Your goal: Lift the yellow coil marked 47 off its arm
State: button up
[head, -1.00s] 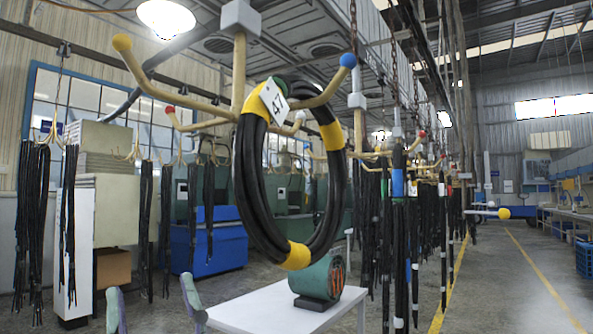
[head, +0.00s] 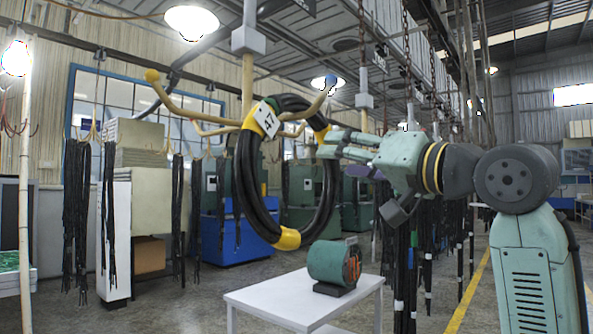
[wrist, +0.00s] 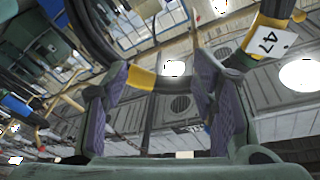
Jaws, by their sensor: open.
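The coil marked 47 (head: 240,165) is a ring of black hose with yellow bands and a white tag (head: 266,119). It hangs on a cream hanger arm (head: 300,113) that curves up to a blue ball tip. My gripper (head: 326,144) reaches in from the right at the coil's upper right side, beside a yellow band. In the wrist view the coil's black hose and yellow band (wrist: 142,78) cross the gap between my two spread fingers (wrist: 162,80). Contact cannot be told. The tag also shows at the upper right there (wrist: 268,40).
A green motor (head: 334,263) stands on a white table (head: 262,303) below the coil. Another cream arm with a yellow ball (head: 152,75) rises at the left. Bundles of black hoses (head: 76,205) hang left and right. The floor in front of the table's left is clear.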

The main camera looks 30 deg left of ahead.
aim_at(269, 117)
jog(key=s+r+n+g+h, duration=0.1)
jog(key=s+r+g, duration=0.4)
jog(key=s, duration=0.6)
jog(key=shift+t, duration=0.5)
jog(key=a, duration=0.1)
jog(key=a+r+p, duration=0.1)
jog(key=a, duration=0.2)
jog(key=shift+w+a+r, duration=0.25)
jog(key=shift+w, duration=0.05)
jog(key=shift+w+a+f+p, duration=0.15)
jog(key=shift+a+p, duration=0.3)
jog(key=shift+a, duration=0.55)
jog(key=shift+w+a+f+p, duration=0.1)
jog(key=shift+w+a+p, duration=0.25)
jog(key=shift+a, duration=0.65)
jog(key=shift+w+a+f+p, duration=0.1)
jog(key=shift+a+p, duration=0.4)
jog(key=shift+a, duration=0.5)
jog(key=shift+c, duration=0.3)
grip_shut()
jog(key=shift+r, duration=0.1)
